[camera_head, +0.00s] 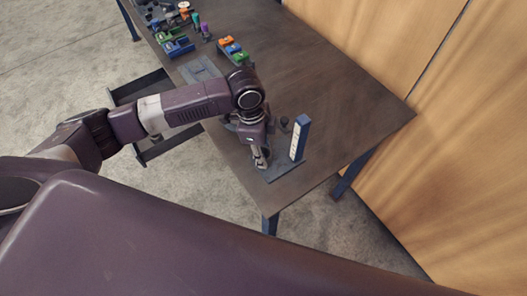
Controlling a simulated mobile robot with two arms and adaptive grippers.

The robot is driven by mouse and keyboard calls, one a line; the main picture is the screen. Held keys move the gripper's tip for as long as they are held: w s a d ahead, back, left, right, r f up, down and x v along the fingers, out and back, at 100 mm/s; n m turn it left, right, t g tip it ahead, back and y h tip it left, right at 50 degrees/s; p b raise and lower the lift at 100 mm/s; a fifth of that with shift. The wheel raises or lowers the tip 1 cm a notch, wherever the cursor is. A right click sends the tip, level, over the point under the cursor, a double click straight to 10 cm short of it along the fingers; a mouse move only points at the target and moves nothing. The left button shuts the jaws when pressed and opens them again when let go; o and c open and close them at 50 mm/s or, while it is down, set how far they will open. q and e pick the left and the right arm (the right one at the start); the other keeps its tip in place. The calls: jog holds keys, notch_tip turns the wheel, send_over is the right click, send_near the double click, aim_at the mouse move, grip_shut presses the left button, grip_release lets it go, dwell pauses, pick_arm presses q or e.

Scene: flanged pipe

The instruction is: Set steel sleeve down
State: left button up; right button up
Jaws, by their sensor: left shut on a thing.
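My left gripper (260,158) points down near the front right corner of the table, over a flat dark base plate (287,171). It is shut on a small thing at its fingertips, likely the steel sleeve. The sleeve is too small and too covered by the fingers to make out clearly. I cannot tell whether it touches the plate. My right gripper is not in view.
A blue upright post with a white marked face (299,138) stands just right of the gripper. Coloured parts in blue and green holders (233,50) sit farther back on the table (330,80). The table's middle right is clear. A wooden wall (450,150) stands behind.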

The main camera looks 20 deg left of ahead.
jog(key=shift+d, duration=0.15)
pick_arm(q)
jog(key=o, duration=1.3)
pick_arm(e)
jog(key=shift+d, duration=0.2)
pick_arm(q)
jog(key=shift+o, duration=0.2)
notch_tip(320, 180, up, 12)
jog(key=a+b, duration=0.1)
jog(key=b, duration=0.1)
jog(key=shift+s+a, duration=0.15)
jog(key=shift+a, duration=0.25)
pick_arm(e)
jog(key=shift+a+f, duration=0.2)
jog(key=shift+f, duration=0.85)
